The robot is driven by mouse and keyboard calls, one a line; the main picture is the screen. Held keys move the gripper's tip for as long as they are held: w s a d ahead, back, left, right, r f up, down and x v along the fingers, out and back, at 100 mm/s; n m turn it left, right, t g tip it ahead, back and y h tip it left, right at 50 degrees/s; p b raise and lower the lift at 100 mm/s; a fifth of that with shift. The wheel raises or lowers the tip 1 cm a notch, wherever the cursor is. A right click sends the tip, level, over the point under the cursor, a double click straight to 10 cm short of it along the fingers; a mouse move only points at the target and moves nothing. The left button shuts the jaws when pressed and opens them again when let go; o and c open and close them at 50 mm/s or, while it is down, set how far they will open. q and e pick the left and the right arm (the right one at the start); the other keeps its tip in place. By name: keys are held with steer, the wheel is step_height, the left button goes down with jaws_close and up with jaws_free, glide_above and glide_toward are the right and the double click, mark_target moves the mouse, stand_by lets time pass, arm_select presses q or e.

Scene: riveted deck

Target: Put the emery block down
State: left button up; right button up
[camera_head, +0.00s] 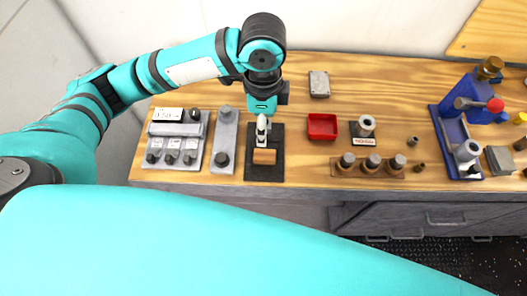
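My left gripper (263,141) points down over a dark mat (275,172) on the wooden bench. A small orange-brown block (264,157), which looks like the emery block, is right at its fingertips, over the front half of the mat. The fingers look close together, but whether they grip the block or only stand behind it cannot be told. A gap between block and mat cannot be made out either. My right gripper is not in view.
Left of the mat are a grey plate (224,150) and a grey fixture with knobs (173,144). Right of it are a red tray (322,127) and a wooden rack (370,167) with dark-topped pieces. A grey block (319,84) lies behind. A blue stand (455,135) is farther right.

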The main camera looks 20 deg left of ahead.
arm_select(q)
steer(key=p, duration=0.1)
glide_above(264, 154)
step_height(264, 154, down, 10)
steer(key=shift+s+r, duration=0.1)
steer(key=shift+s, duration=0.05)
steer(key=shift+f, duration=0.4)
step_height(264, 154, down, 5)
steer(key=shift+d+r+p, duration=0.1)
steer(key=shift+p, duration=0.75)
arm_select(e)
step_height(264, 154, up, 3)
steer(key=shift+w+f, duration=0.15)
arm_select(q)
steer(key=c, duration=0.3)
jaws_close()
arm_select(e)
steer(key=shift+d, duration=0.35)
